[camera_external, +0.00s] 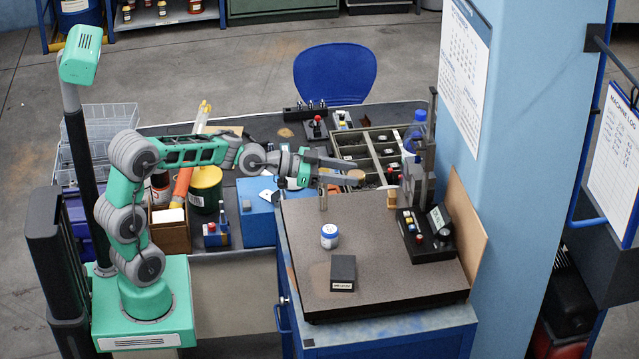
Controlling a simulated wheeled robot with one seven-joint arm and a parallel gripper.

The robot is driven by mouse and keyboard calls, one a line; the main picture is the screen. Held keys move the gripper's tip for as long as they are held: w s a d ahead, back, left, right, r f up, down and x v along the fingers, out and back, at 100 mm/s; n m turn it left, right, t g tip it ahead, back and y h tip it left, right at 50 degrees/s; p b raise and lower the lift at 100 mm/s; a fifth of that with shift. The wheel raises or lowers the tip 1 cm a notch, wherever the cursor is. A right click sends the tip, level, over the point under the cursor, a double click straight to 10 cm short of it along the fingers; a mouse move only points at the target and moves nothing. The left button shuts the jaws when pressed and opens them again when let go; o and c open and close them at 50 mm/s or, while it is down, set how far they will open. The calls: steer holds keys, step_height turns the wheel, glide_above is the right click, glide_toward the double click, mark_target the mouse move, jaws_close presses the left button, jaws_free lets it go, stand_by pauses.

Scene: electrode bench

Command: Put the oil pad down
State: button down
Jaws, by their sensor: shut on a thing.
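My gripper (354,172) reaches right from the arm, above the back edge of the dark granite plate (390,275). Its jaws are shut on a small tan piece that looks like the oil pad (355,175). The pad shows between the fingertips and is partly hidden by them. It appears raised above the bench, though its exact height is hard to tell from this view.
On the plate are a white jar with a blue band (329,238), a black block (343,272) and a gauge stand with a control box (425,235). A divided tray (345,135) lies behind. A blue box (257,212) stands left. The plate's front right is clear.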

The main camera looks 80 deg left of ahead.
steer(key=shift+n+y, duration=0.7)
steer(key=shift+y, duration=0.2)
steer(key=s+d+f, duration=0.2)
steer(key=s+d, duration=0.1)
steer(key=d, duration=0.1)
steer(key=s+d+f, duration=0.2)
steer(key=s+d, duration=0.2)
steer(key=d, duration=0.1)
steer(key=s+d+f, duration=0.2)
steer(key=s+d, duration=0.1)
steer(key=d, duration=0.2)
steer(key=shift+s+d+f, duration=0.1)
steer(key=shift+s+f, duration=0.1)
steer(key=shift+y, duration=0.3)
steer(key=s+f, duration=0.1)
steer(key=s+a+f, duration=0.1)
steer(key=f, duration=0.1)
steer(key=s+f, duration=0.1)
steer(key=shift+s+a+f+b, duration=0.25)
steer(key=shift+s+f+b, duration=0.05)
steer(key=shift+s+b, duration=0.1)
